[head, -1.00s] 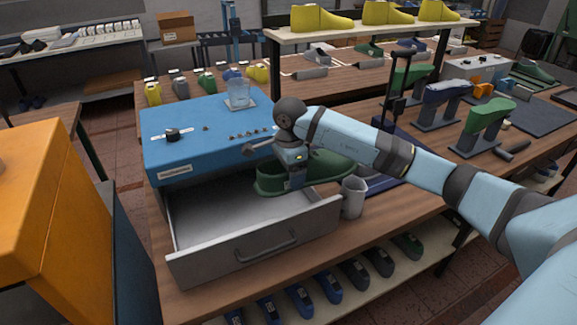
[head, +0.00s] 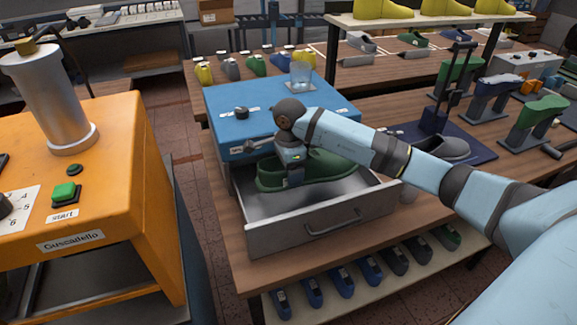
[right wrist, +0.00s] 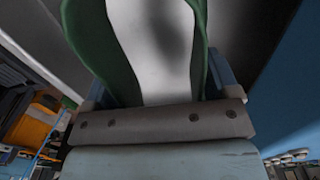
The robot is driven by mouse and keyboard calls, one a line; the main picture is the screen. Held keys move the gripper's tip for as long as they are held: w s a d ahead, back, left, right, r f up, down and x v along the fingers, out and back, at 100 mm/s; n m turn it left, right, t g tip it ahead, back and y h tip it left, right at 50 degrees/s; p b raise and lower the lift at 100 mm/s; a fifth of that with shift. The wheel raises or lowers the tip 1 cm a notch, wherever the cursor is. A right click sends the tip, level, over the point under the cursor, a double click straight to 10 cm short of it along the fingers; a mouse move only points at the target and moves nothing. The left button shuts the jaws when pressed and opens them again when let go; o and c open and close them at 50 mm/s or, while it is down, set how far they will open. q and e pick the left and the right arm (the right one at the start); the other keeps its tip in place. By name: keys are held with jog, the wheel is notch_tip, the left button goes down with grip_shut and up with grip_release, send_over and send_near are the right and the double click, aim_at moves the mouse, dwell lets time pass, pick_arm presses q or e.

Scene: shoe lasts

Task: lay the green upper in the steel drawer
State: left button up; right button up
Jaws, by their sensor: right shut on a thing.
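The green upper (head: 325,170) is over the open steel drawer (head: 290,232), toward its back, beside the blue cabinet. My right gripper (head: 293,178) is shut on the upper near its left end; the fingertips are hard to make out there. In the right wrist view the green upper (right wrist: 88,35) curves up between the fingers, with a pale grey surface inside its outline. I cannot tell whether the upper touches the drawer floor. The drawer holds nothing else that I can see. My left gripper is in neither view.
An orange machine (head: 110,200) stands at left. Several shoes line the shelf below.

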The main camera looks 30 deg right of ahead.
aim_at(290, 201)
jog(key=shift+d+f+b, duration=0.1)
jog(key=shift+f+b, duration=0.55)
jog(key=shift+f, duration=0.9)
jog(key=shift+f+b, duration=0.8)
jog(key=shift+f, duration=0.2)
jog(key=shift+f+b, duration=0.85)
jog(key=shift+f, duration=0.3)
jog(key=shift+f+b, duration=0.4)
jog(key=shift+f, duration=0.2)
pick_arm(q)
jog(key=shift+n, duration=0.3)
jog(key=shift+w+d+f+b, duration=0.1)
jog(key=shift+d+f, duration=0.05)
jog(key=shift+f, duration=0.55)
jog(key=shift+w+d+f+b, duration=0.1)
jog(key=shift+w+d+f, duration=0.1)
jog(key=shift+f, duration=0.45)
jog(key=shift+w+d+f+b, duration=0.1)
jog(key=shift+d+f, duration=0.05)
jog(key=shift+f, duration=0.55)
pick_arm(e)
jog(key=shift+f, duration=0.4)
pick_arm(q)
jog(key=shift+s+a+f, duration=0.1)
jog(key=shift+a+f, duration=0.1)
pick_arm(e)
jog(key=shift+f, duration=0.2)
